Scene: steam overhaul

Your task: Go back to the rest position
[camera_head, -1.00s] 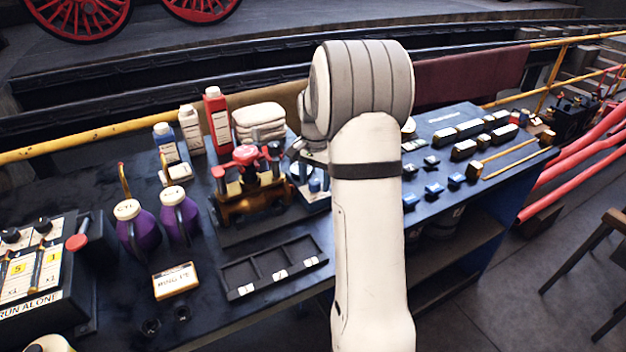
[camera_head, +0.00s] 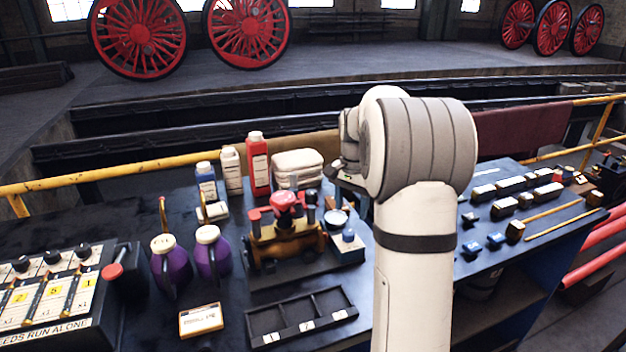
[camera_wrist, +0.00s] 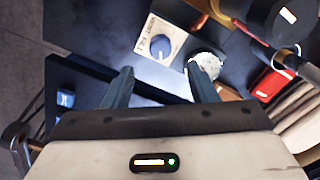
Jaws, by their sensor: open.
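My gripper shows in the wrist view (camera_wrist: 162,88), with two dark fingers spread apart and nothing between them. It hangs above the dark bench top. Near the fingertips in the wrist view are a light box with a blue knob (camera_wrist: 160,46) and a round pale dial (camera_wrist: 206,64).
Two purple oil cans (camera_head: 172,265), a labelled box (camera_head: 201,320) and a three-compartment tray (camera_head: 301,316) are on the bench. Bottles, including a red one (camera_head: 258,165), and folded cloths (camera_head: 298,167) stand behind. A control panel (camera_head: 52,295) is at left. A yellow rail (camera_head: 105,172) runs behind.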

